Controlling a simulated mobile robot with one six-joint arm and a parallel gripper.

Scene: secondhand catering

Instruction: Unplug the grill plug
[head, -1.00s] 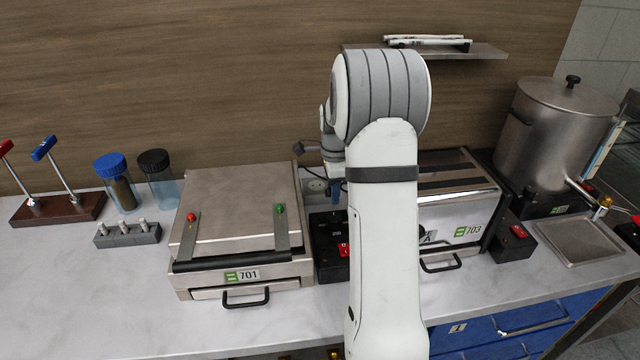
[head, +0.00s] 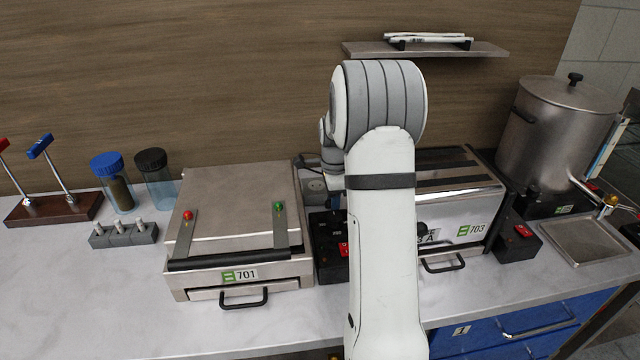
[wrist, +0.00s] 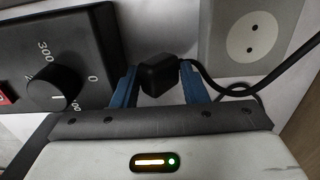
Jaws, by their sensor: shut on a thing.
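My gripper (wrist: 158,82) has blue fingers and is shut on a black plug (wrist: 161,74) in the wrist view. A black cable (wrist: 228,91) runs from the plug to the right. A grey wall socket (wrist: 250,42) is right of the plug, its two holes bare, and the plug is apart from it. The socket also shows in the head view (head: 315,187), beside my arm. My fingers are mostly hidden behind my arm there. A steel grill marked 701 (head: 236,205) stands closed on the counter left of my arm; a second appliance marked 703 (head: 470,212) stands to the right.
A black control box with a knob (wrist: 56,88) is close left of my gripper. A steel pot (head: 555,135) stands at right, and a shelf (head: 425,50) hangs above. Jars (head: 112,180) and a grey block (head: 124,234) are at left. The front-left counter (head: 80,300) is clear.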

